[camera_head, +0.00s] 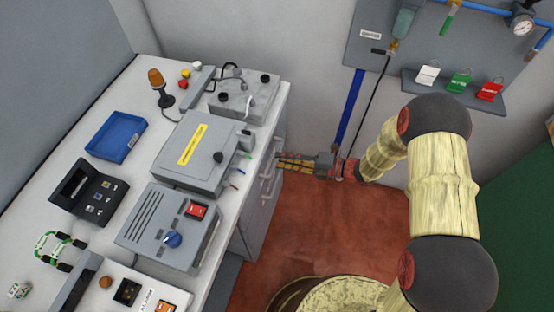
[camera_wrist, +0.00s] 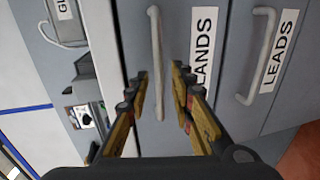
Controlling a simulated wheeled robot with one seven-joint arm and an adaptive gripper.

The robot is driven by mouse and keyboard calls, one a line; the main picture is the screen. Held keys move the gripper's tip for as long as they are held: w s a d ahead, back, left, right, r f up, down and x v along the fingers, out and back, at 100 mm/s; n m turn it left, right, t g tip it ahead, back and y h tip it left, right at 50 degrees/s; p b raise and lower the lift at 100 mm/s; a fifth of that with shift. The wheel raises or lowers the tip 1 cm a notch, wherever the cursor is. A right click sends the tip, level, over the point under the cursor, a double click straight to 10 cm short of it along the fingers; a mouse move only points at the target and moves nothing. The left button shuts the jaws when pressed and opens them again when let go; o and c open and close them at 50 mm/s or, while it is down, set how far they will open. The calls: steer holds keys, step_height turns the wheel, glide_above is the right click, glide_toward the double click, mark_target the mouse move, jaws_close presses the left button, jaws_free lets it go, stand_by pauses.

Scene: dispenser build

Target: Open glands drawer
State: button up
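The glands drawer (camera_wrist: 185,25) is a grey front in the wrist view, with a white label reading "LANDS" (camera_wrist: 204,40); its first letter is hidden by my finger. Its pale bar handle (camera_wrist: 156,45) runs up the middle of that view. The front looks flush with the one beside it. My gripper (camera_wrist: 159,74) is open, one finger on each side of the handle in the picture; I cannot tell whether either touches it. In the head view my gripper (camera_head: 279,162) reaches left to the cabinet front, by the handles (camera_head: 268,182).
The leads drawer (camera_wrist: 290,95) with its own handle (camera_wrist: 262,55) is just right. Red floor (camera_head: 300,215) is clear before the cabinet.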

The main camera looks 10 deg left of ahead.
steer(key=shift+b+x, duration=0.35)
steer(key=shift+x, duration=1.1)
steer(key=shift+c, duration=0.8)
steer(key=c, duration=0.4)
jaws_close()
